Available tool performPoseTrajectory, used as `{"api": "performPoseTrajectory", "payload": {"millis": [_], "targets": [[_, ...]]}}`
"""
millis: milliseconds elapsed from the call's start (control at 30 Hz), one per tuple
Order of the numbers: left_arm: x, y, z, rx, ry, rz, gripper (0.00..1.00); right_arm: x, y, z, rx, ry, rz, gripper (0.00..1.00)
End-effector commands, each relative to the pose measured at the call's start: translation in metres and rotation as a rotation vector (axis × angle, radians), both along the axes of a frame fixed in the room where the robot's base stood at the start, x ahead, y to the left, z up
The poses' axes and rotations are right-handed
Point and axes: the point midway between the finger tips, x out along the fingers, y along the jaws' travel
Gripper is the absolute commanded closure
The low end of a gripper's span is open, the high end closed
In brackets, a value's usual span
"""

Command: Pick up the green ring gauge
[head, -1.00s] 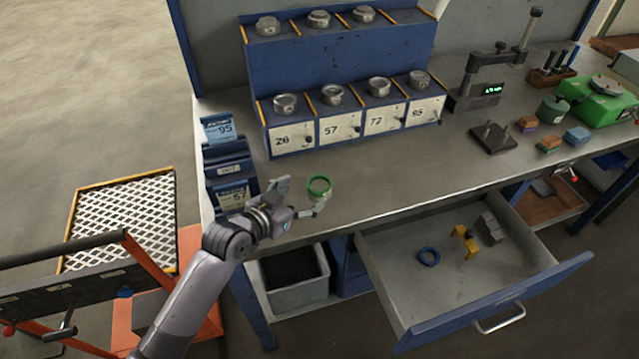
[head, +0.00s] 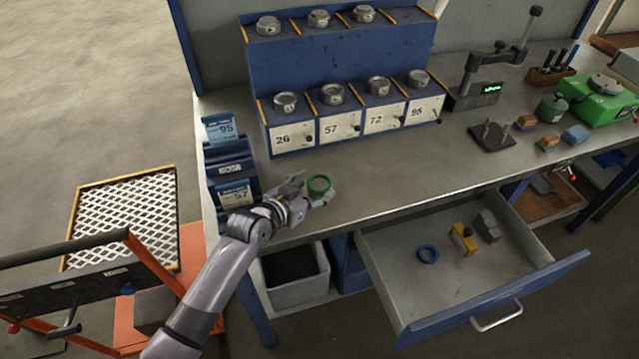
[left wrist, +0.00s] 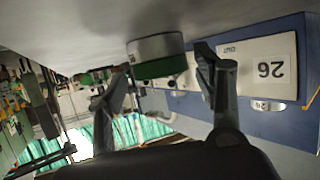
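The green ring gauge (head: 320,177) stands on the bench top near its front edge, right of the blue label holders. In the left wrist view the ring gauge (left wrist: 157,66) shows a green band and a grey metal band. My left gripper (head: 314,188) is open at the ring gauge, with one finger on its far side and one on its near side. In the left wrist view the open fingers (left wrist: 164,78) flank the ring, with a visible gap at the right finger. Contact at the left finger cannot be told. My right gripper is not in view.
A blue rack (head: 340,70) with numbered bins and metal rings stands behind. A gauge stand (head: 480,75) is at right.

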Motion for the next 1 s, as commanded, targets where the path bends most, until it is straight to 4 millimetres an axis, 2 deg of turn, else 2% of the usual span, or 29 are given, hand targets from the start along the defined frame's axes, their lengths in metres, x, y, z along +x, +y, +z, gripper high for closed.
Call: {"api": "performPoseTrajectory", "payload": {"millis": [67, 600, 867, 1000], "targets": [[0.000, 0.000, 0.000, 0.000, 0.000, 0.000, 0.46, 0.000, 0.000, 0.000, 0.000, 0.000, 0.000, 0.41], [0.000, 0.000, 0.001, -0.001, -0.001, 0.000, 0.81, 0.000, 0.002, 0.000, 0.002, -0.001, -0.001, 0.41], [0.000, 0.000, 0.002, -0.001, -0.002, 0.000, 0.81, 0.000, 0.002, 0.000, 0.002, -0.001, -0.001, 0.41], [0.001, 0.000, 0.012, -0.002, -0.005, 0.000, 0.81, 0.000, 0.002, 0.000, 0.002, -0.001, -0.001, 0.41]]}}
